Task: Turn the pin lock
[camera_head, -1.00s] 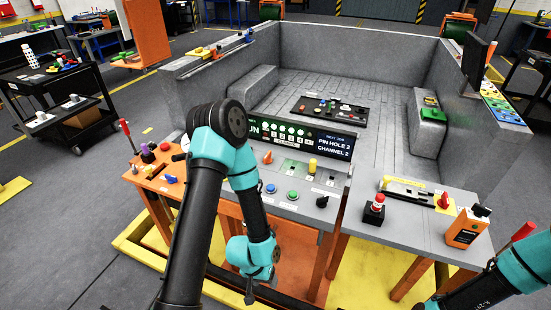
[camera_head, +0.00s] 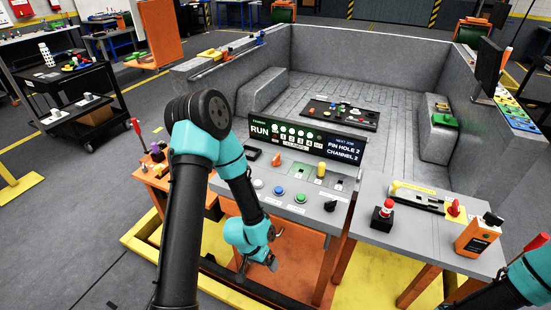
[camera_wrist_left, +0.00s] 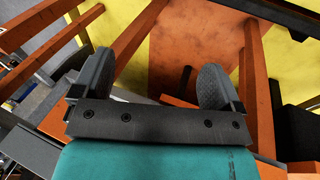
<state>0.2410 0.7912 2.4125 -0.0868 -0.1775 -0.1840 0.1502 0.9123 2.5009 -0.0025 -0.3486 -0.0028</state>
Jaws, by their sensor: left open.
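The grey console (camera_head: 262,207) carries a yellow pin (camera_head: 321,170) standing upright in a slotted plate, an orange knob (camera_head: 276,159), a black knob (camera_head: 330,206) and coloured buttons. I cannot tell which of these is the pin lock. The screen (camera_head: 346,148) behind reads "RUN" and "PIN HOLE 2, CHANNEL 2". My left gripper (camera_head: 256,266) hangs in front of and below the console edge, apart from the controls. In the left wrist view its fingers (camera_wrist_left: 155,82) are spread with nothing between them. My right arm shows at the lower right, its gripper out of frame.
A second grey table (camera_head: 418,245) at right bears a red button (camera_head: 387,208), a yellow fixture (camera_head: 425,196) and an orange box (camera_head: 478,235). An orange side table (camera_head: 165,184) stands left. Grey walls enclose the bed behind. Orange legs and yellow frame lie near my left gripper.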

